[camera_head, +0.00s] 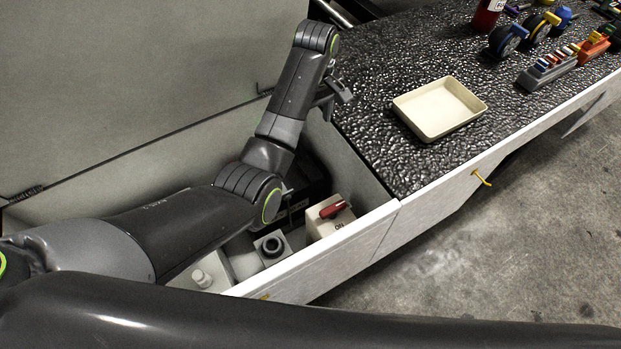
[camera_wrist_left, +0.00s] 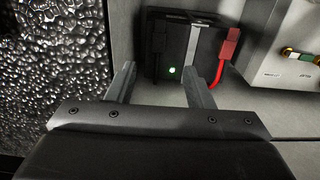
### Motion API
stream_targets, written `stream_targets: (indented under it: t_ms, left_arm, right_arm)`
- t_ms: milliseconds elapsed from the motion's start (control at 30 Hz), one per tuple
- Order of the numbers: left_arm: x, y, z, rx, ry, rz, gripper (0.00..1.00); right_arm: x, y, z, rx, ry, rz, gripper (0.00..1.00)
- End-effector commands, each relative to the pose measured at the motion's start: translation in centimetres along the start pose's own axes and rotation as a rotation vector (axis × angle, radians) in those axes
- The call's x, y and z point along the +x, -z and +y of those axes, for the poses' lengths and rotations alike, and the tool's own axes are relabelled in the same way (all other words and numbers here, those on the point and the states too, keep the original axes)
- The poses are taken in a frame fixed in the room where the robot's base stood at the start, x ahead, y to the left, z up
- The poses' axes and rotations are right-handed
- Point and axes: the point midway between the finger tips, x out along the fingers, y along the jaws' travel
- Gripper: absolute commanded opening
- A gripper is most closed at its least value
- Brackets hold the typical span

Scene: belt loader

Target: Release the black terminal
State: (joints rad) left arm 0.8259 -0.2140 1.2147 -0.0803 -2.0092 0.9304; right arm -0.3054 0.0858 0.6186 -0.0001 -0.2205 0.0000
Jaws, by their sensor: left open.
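A black battery (camera_wrist_left: 187,52) with a grey strap over its middle and a small lit green light stands in the compartment. The black terminal clamp (camera_wrist_left: 157,42) sits at its left side, with a dark cable hanging down. A red clamp (camera_wrist_left: 229,44) with a red cable is at its right side. My left gripper (camera_wrist_left: 157,72) is open and empty. In the left wrist view its fingertips lie left and right of the black clamp's line, short of it. In the head view my left gripper (camera_head: 337,95) is over the compartment's far end, and my arm partly hides the battery (camera_head: 306,188).
A beige box with a red switch handle (camera_head: 334,210) and a black round fitting (camera_head: 272,246) are in the compartment. Its front wall (camera_head: 330,256) is an edge. A cream tray (camera_head: 440,107) lies on the black textured top, with several tools behind it.

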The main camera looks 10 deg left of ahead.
Motion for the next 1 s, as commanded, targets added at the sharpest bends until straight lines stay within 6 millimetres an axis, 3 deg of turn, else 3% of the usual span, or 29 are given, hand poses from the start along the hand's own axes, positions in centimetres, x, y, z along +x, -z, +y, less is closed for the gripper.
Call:
stream_targets:
  t_ms: [33, 233, 567, 1000]
  left_arm:
    - [2.5, 0.0, 0.0, 0.0, 0.0, 0.0, 0.47]
    - [5.4, 0.0, 0.0, 0.0, -0.001, 0.001, 0.47]
    - [7.5, 0.0, -0.1, -0.001, 0.003, -0.002, 0.47]
    - [16.8, -0.1, -0.1, 0.0, 0.004, -0.003, 0.47]
  right_arm:
    - [2.5, -0.1, -0.3, 0.0, 0.001, 0.002, 0.36]
    - [5.5, -0.1, -0.9, 0.001, 0.005, 0.006, 0.36]
    - [6.0, -0.1, -1.4, 0.003, 0.01, 0.007, 0.36]
    - [7.1, 0.0, -1.3, 0.002, 0.008, 0.003, 0.36]
